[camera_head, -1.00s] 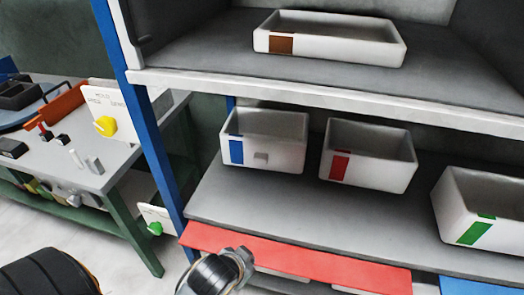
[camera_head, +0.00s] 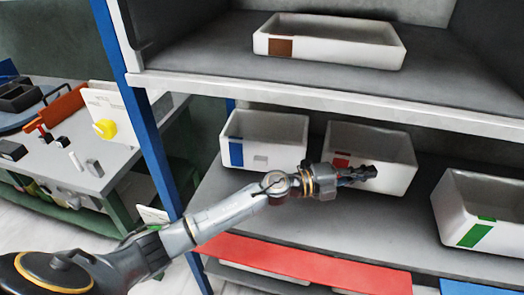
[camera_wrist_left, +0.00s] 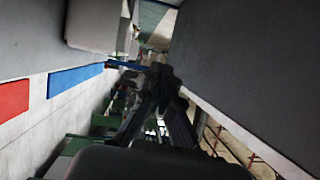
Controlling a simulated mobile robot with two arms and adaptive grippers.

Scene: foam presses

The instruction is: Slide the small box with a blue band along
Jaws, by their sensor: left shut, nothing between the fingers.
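The small white box with a blue band (camera_head: 285,135) stands upright on the middle shelf, at its left end near the blue post. My left gripper (camera_head: 368,173) is shut and empty, in front of the box with a red band, to the right of the blue-banded box. I cannot tell whether it touches the red-banded box. The gripper also shows dark and shut in the left wrist view (camera_wrist_left: 163,82). The blue-banded box cannot be made out there. My right gripper is not in view.
The red-banded box (camera_head: 400,155) stands just right of the blue-banded one, with a narrow gap. A green-banded box (camera_head: 452,205) stands farther right. A brown-banded box (camera_head: 350,47) sits on the upper shelf (camera_head: 200,68). A workbench with a yellow knob (camera_head: 105,128) is at left.

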